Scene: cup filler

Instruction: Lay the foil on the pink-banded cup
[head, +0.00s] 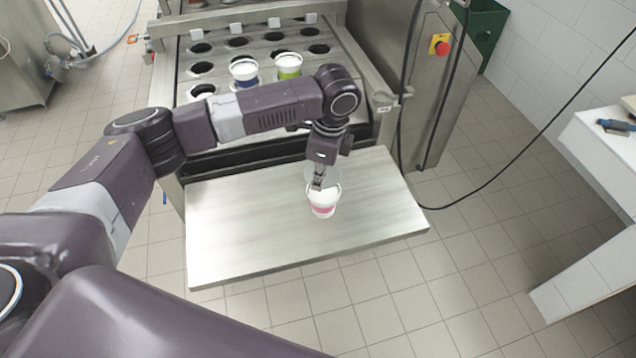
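The pink-banded cup (322,211) stands upright on the steel shelf (240,240) in front of the machine. My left gripper (317,186) points down right over this cup. Its fingers look closed on the edge of a thin grey round foil (334,174), which shows just behind and above the cup's rim. The fingers hide part of the foil and of the rim, and I cannot tell whether the foil touches the cup. My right gripper is not in view.
Behind the shelf, a plate with rows of round holes (262,50) holds a blue-banded cup (244,73) and a green-banded cup (288,66). A red stop button (442,48) is on the cabinet at right. The shelf is otherwise clear.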

